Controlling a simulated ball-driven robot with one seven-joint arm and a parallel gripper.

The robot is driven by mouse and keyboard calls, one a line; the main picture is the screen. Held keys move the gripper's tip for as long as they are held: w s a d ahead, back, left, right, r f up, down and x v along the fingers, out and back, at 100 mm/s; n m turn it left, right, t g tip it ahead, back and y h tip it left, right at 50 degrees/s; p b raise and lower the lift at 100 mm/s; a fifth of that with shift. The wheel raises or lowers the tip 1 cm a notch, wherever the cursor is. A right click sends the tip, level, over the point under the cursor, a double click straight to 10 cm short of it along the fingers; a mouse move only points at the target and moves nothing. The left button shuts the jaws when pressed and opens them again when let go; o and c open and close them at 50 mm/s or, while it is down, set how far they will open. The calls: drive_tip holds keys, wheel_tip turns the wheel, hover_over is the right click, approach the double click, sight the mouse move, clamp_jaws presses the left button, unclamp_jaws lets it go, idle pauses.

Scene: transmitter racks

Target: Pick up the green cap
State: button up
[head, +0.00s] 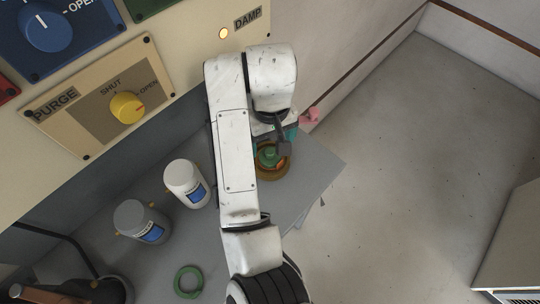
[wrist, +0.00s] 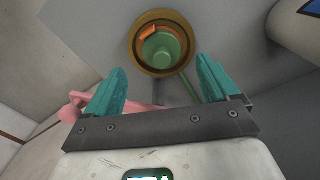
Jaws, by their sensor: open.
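The green cap (wrist: 162,46) sits inside a round brown dish (wrist: 137,50), with an orange piece beside it. In the head view the cap (head: 267,156) and the dish (head: 287,165) are near the right end of the grey shelf, partly hidden by my arm. My gripper (wrist: 160,67) has two teal fingers set wide apart with nothing between them. In the wrist view the cap lies ahead of the gap between the fingertips, and the fingers look apart from it.
A white jar (head: 181,177), a grey jar (head: 131,217) and a green ring (head: 188,281) stand left of my arm on the shelf (head: 296,210). A pink object (head: 309,117) is near the wall beyond the dish. A panel with knobs (head: 126,107) rises behind. Open floor (head: 400,170) lies right.

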sight(270, 151)
wheel_tip(270, 151, down, 5)
drive_tip(key=shift+s+a+r+b, duration=0.1)
drive_tip(key=shift+b, duration=0.2)
drive_tip(key=c, duration=1.2)
